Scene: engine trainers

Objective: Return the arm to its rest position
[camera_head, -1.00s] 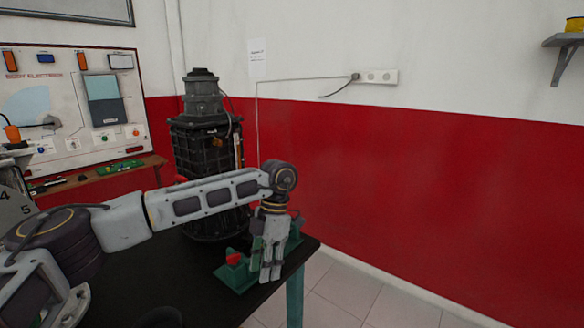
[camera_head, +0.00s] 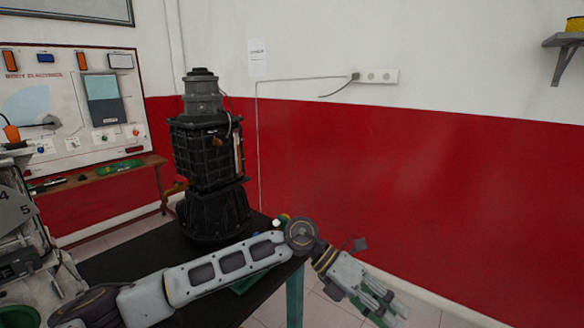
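My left arm comes in from the lower left and stretches across the front of the black table (camera_head: 130,262). Its gripper (camera_head: 385,309) is beyond the table's right edge, over the floor, tilted down and to the right. A green fixture (camera_head: 250,283) on the table is mostly hidden behind my arm; a small white and red part shows above the arm. My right gripper is not in view.
A tall black engine unit (camera_head: 207,155) stands on the table behind my arm. A body electrics board (camera_head: 60,90) and a wooden shelf (camera_head: 110,172) are at the left. The red wall (camera_head: 420,190) lies behind; the space at right is free.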

